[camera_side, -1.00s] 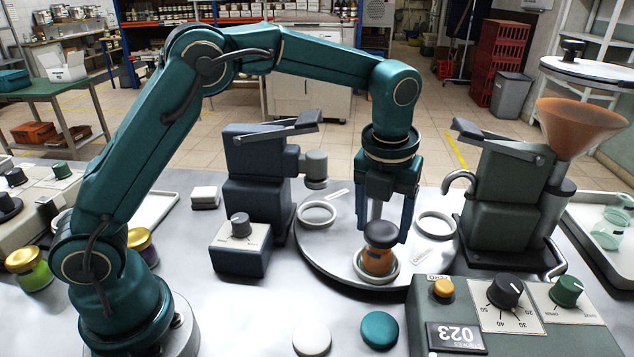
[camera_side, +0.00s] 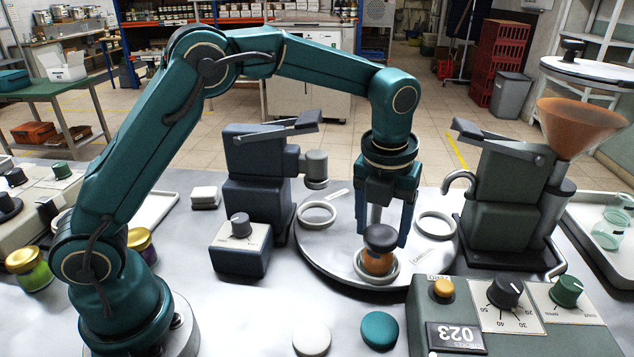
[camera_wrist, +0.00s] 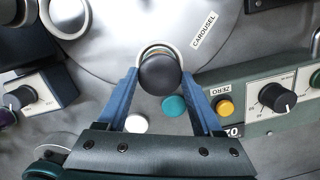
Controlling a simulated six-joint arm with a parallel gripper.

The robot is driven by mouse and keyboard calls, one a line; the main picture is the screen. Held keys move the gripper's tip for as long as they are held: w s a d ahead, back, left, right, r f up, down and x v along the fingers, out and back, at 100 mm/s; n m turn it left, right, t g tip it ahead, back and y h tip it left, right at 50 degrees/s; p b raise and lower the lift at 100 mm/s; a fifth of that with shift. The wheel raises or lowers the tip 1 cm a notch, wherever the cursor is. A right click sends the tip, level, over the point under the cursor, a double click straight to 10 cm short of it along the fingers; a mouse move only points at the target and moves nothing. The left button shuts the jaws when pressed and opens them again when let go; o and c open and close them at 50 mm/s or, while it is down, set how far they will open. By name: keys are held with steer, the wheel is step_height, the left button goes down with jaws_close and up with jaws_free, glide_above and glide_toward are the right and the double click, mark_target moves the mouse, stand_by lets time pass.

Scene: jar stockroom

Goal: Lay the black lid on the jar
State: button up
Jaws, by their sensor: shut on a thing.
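The black lid (camera_side: 380,238) is between the fingers of my gripper (camera_side: 384,236), which is shut on it. The jar (camera_side: 377,264), with orange contents, stands upright in the front ring holder (camera_side: 391,276) of the round carousel (camera_side: 330,258). The lid is directly over the jar's mouth and looks level. I cannot tell whether it touches the rim. The ring's far edge shows behind the lid.
Two empty ring holders, left (camera_side: 318,214) and right (camera_side: 436,225), flank my gripper. A dark machine (camera_side: 255,185) stands left and a green one with an orange funnel (camera_side: 510,200) right. A control box (camera_side: 510,320) is in front, near white (camera_side: 312,338) and teal (camera_side: 380,330) lids.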

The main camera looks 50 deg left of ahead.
steer(key=shift+f, duration=0.15)
stand_by(0.5)
steer(key=o, duration=1.3)
steer(key=shift+o, duration=0.2)
steer(key=shift+r, duration=3.55)
